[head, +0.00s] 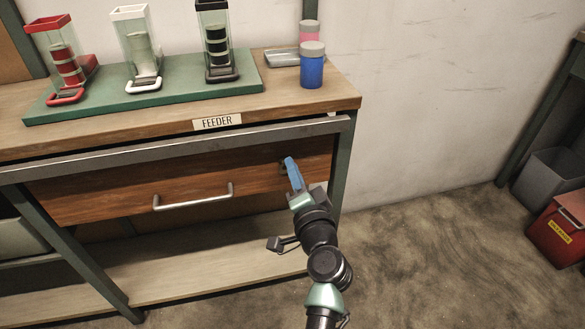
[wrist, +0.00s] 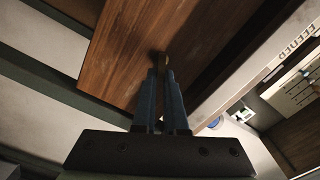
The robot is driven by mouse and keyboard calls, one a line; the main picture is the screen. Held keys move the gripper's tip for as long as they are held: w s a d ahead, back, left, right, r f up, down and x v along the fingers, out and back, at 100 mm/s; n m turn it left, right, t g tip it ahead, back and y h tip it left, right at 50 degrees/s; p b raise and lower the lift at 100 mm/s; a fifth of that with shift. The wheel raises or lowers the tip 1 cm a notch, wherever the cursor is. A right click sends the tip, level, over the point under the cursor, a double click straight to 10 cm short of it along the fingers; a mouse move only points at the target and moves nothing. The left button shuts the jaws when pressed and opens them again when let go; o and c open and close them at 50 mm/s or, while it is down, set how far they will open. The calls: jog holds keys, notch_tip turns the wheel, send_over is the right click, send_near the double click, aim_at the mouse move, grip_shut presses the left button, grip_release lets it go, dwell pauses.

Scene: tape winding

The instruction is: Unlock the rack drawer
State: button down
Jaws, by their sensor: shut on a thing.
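The wooden rack drawer (head: 130,188) sits under the tabletop labelled FEEDER and looks shut. It has a silver bar handle (head: 193,196) at its middle. Its wooden front also fills the upper middle of the wrist view (wrist: 135,45). My gripper (head: 289,161) is at the right end of the drawer front, its blue fingers pointing at the wood. In the wrist view the fingers (wrist: 160,72) are close together on a small brass-coloured piece, apparently a key (wrist: 161,60), against the drawer front. The fingers hide most of it, and the lock itself is not clear.
Above, the tabletop (head: 150,128) holds a green base (head: 190,93) with three clear dispensers, a blue jar (head: 312,68), a pink jar and a metal tray. A lower shelf (head: 180,265) lies below the drawer. Open floor (head: 440,250) lies to the right.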

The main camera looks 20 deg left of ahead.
jog(key=m, duration=0.3)
jog(key=m+p, duration=0.1)
jog(key=m, duration=0.1)
jog(key=shift+f+m, duration=0.25)
jog(key=shift+m, duration=0.05)
dwell(0.4)
jog(key=c, duration=1)
grip_release()
jog(key=shift+o, duration=0.2)
jog(key=p+v, duration=0.2)
jog(key=v, duration=1.1)
jog(key=shift+w+d, duration=0.1)
jog(key=shift+w, duration=0.05)
